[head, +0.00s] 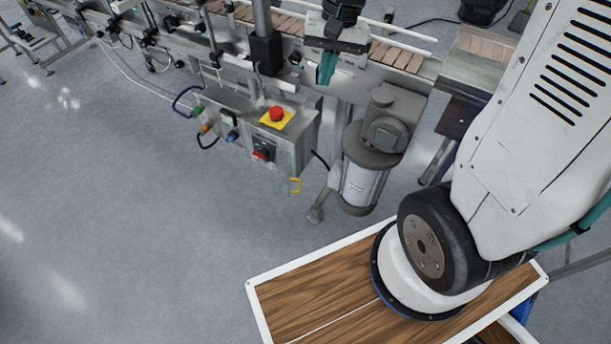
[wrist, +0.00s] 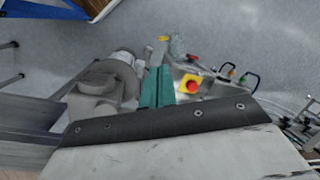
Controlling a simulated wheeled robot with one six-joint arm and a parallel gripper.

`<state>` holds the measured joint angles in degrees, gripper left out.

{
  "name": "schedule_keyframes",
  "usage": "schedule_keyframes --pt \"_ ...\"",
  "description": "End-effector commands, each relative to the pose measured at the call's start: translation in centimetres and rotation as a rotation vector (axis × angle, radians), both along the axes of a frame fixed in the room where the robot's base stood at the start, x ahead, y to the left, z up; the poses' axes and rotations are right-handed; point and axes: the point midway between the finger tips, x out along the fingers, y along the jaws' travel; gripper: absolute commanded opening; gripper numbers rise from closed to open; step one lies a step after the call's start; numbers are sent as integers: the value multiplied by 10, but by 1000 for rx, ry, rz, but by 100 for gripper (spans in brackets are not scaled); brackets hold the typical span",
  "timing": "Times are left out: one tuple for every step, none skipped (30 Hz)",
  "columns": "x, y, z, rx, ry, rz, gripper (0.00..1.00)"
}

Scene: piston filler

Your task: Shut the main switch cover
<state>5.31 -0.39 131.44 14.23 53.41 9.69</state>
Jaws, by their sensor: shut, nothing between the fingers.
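The grey control box (head: 232,128) hangs below the conveyor in the head view. The main switch (head: 262,152), red and black, is on its front face and shows uncovered. The main switch cover (head: 285,168) looks like a clear, faint panel standing out from the box to the right of the switch, swung open. Its yellow handle (head: 295,186) is at the outer edge. In the wrist view the handle (wrist: 163,38) and the red switch (wrist: 195,58) lie beyond the fingers. My gripper (head: 326,70), with teal fingers (wrist: 157,88), is shut and empty, above and apart from the cover.
A red emergency button (head: 277,114) on a yellow plate sits on top of the box. A grey motor (head: 368,155) stands close right of the cover. The conveyor (head: 400,58) runs behind. The floor (head: 150,220) in front of the box is clear.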

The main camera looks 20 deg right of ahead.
Motion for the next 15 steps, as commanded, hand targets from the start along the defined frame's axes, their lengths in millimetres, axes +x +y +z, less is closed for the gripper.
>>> schedule_keyframes --pt "14 -3 -21 13 30 -40 0" --pt "23 -4 -32 20 41 -67 0" --pt "33 -6 -49 28 58 -102 0" --pt "41 -8 -61 35 70 -128 0" --pt "48 -11 -74 40 83 -155 0" --pt "57 -13 -92 47 100 -193 0" --pt "63 -15 -105 51 112 -219 0" --pt "69 -17 -120 56 125 -246 0" --pt "75 -20 -140 60 142 -284 0" --pt "80 -22 -155 63 155 -312 0" --pt "83 -24 -171 64 169 -340 0" --pt "88 -27 -191 67 185 -379 0" --pt "90 -29 -207 67 199 -404 0" --pt "92 -31 -222 68 211 -431 0" --pt "94 -33 -242 68 226 -464 0"
